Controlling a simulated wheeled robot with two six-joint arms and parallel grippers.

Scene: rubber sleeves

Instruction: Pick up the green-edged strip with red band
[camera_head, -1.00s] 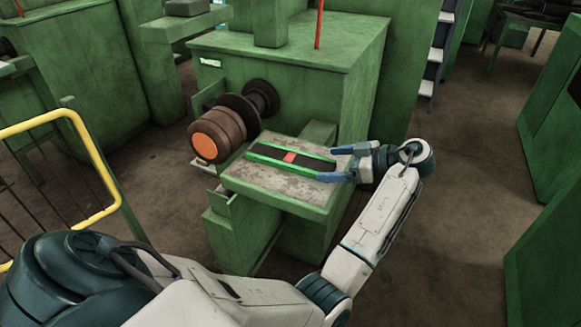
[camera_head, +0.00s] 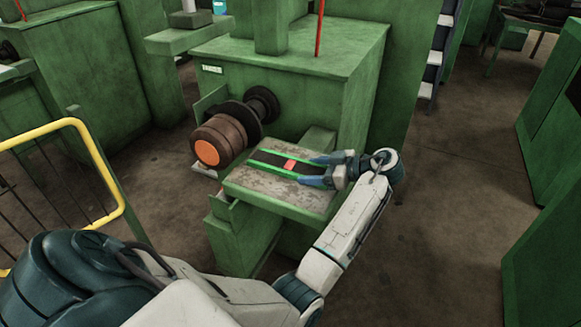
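The green-edged strip with red band (camera_head: 268,162) lies flat on the worn grey plate of a green machine. It has green long edges, a dark middle and a red patch (camera_head: 290,165) across it. My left gripper (camera_head: 310,170) is open at the strip's right end. Its blue fingers are spread, one toward the far edge and one toward the near edge, with the strip's end between them. I cannot tell whether the fingers touch the strip. The strip's far right end is partly hidden by the gripper. My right gripper is not in view.
The worn plate (camera_head: 265,193) sticks out from the green machine (camera_head: 300,62). A brown roller with an orange end (camera_head: 206,152) stands just left of the strip. A yellow rail (camera_head: 95,150) is at the left. Open floor (camera_head: 450,220) lies to the right.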

